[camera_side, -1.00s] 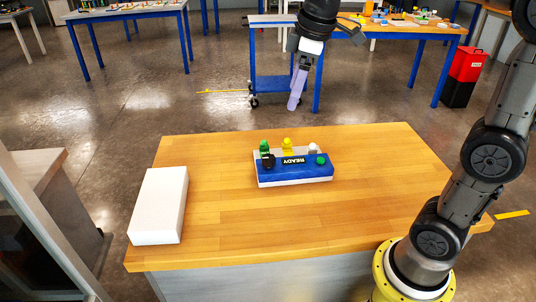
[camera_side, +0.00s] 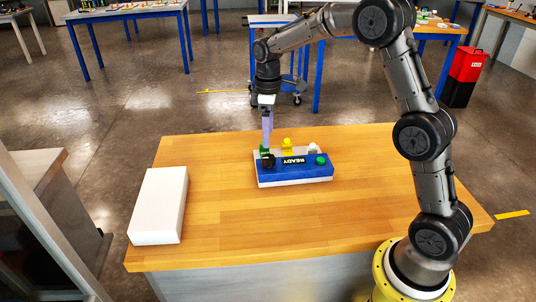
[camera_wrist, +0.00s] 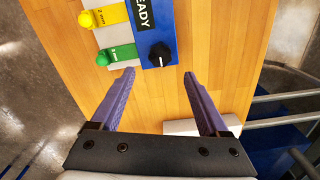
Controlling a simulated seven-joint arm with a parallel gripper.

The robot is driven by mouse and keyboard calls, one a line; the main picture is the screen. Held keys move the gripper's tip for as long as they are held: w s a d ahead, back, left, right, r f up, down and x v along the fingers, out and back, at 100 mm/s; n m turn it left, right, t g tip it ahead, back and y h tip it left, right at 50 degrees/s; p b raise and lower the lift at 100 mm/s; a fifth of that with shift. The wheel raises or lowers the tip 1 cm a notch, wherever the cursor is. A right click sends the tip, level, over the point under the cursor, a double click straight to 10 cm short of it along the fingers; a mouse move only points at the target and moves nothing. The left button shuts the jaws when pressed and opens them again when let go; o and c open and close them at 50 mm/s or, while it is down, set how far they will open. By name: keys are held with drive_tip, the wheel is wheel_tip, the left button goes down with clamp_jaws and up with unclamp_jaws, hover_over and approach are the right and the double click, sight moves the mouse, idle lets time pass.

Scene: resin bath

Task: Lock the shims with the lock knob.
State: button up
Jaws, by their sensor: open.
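The black lock knob (camera_side: 268,161) sits at the left end of the blue READY fixture (camera_side: 292,169). In the wrist view the knob (camera_wrist: 160,54), with a white pointer line, lies just beyond and between the fingertips. A green shim (camera_side: 264,148) and a yellow shim (camera_side: 287,146) stand behind the blue front; both show in the wrist view, green (camera_wrist: 120,53) and yellow (camera_wrist: 105,16). A white piece (camera_side: 312,149) stands to their right. My gripper (camera_wrist: 159,75) is open and empty, pointing down over the fixture's left end. In the side view its fingers (camera_side: 266,143) partly hide the green shim.
A round green button (camera_side: 320,161) is on the fixture's right end. A white block (camera_side: 159,205) lies at the left of the wooden table (camera_side: 330,220). The table's front and right are clear.

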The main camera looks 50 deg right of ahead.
sight(268, 157)
wheel_tip(268, 157, down, 8)
drive_tip(key=shift+f, duration=0.15)
idle(0.3)
clamp_jaws()
